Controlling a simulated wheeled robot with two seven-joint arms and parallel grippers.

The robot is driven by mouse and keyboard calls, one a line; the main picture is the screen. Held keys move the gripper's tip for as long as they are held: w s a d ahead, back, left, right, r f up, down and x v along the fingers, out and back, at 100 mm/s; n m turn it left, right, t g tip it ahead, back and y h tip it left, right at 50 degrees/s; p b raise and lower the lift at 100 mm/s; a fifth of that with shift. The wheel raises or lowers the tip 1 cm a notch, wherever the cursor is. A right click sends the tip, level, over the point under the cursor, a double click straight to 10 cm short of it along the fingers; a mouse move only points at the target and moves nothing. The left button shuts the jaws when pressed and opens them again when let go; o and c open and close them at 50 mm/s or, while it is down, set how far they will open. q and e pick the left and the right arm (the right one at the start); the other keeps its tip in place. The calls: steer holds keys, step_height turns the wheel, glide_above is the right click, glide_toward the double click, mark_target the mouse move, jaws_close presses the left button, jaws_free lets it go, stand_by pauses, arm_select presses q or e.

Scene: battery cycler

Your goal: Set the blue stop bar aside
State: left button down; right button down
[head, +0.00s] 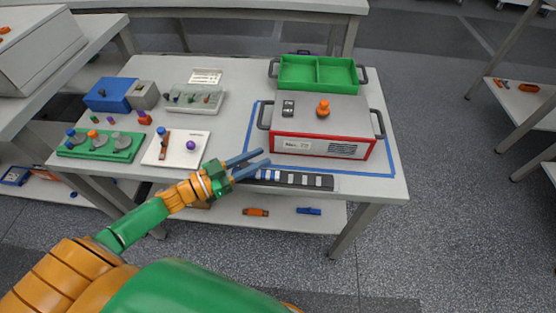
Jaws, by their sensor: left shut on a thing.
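My left gripper (256,163) reaches in over the table's front edge, at the left end of a dark strip with white squares (300,180). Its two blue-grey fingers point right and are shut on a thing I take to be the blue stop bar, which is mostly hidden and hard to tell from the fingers. The strip lies along the front of the red-and-grey cycler box (325,125), which has an orange knob (323,108) and black side handles. My right gripper is not in view.
A green two-part tray (318,88) stands behind the box. Blue tape (396,150) outlines its area. To the left are a white plate (178,160) with a purple ball, a green rack (98,158), a grey holder (190,98) and a blue block (106,95).

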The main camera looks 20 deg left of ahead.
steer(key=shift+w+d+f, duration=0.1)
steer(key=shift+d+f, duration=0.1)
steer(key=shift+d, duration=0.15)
arm_select(q)
steer(key=c, duration=0.6)
jaws_free()
steer(key=shift+a, duration=0.2)
steer(key=shift+s, duration=0.1)
steer(key=v, duration=0.7)
steer(key=shift+a, duration=0.1)
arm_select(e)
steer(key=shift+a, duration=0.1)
